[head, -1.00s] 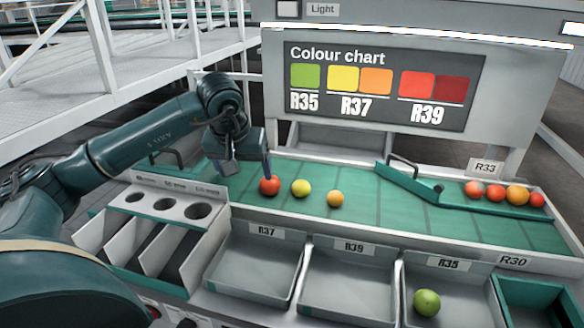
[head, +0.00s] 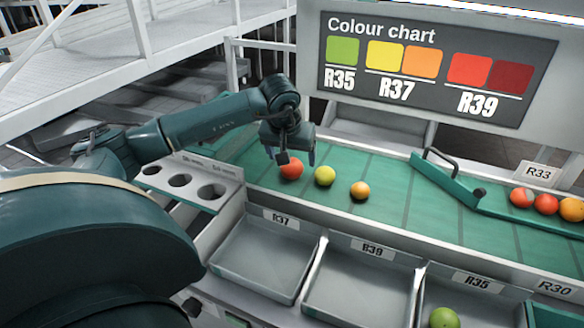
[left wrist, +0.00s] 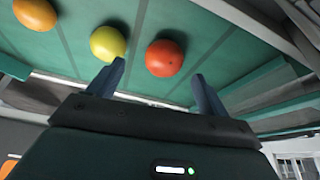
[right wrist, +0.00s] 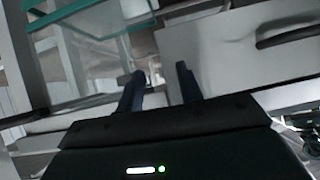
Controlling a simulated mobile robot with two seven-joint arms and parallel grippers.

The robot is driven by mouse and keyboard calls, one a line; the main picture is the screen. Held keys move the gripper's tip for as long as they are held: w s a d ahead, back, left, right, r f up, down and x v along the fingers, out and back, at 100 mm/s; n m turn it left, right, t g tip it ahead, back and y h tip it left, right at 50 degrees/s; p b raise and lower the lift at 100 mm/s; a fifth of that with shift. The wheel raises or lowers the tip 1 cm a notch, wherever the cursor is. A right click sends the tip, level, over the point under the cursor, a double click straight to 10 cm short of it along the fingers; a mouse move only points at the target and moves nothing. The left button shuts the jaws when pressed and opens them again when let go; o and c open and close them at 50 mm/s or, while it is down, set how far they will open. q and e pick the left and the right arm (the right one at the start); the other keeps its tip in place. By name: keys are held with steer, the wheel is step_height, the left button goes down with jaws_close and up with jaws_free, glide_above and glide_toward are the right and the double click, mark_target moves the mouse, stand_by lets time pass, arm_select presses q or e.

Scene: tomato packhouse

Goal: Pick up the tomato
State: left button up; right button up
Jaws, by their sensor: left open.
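On the green belt (head: 400,215) lie three tomatoes in a row: a red tomato (head: 291,170), a yellow tomato (head: 325,176) and an orange tomato (head: 360,190). My left gripper (head: 297,158) is open right at the red tomato, its fingers overlapping it in the head view. In the left wrist view the red tomato (left wrist: 165,57) lies just beyond and between the two fingertips (left wrist: 157,75), with the yellow tomato (left wrist: 108,43) near the left finger. Nothing is held there. My right gripper (right wrist: 158,85) is open and empty, away from the belt.
Trays labelled R37 (head: 262,262), R39 (head: 355,290) and R35 line the belt's front; a green tomato (head: 444,318) lies in R35. More tomatoes (head: 546,204) sit behind a green divider at right. A sizing plate with holes (head: 180,181) stands left. A colour chart (head: 430,75) is behind.

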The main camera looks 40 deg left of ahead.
mark_target(291, 165)
arm_select(q)
steer(key=x, duration=0.3)
steer(key=p+x, duration=0.1)
steer(key=x, duration=0.1)
steer(key=shift+a, duration=0.3)
steer(key=shift+c, duration=0.3)
steer(key=c, duration=0.8)
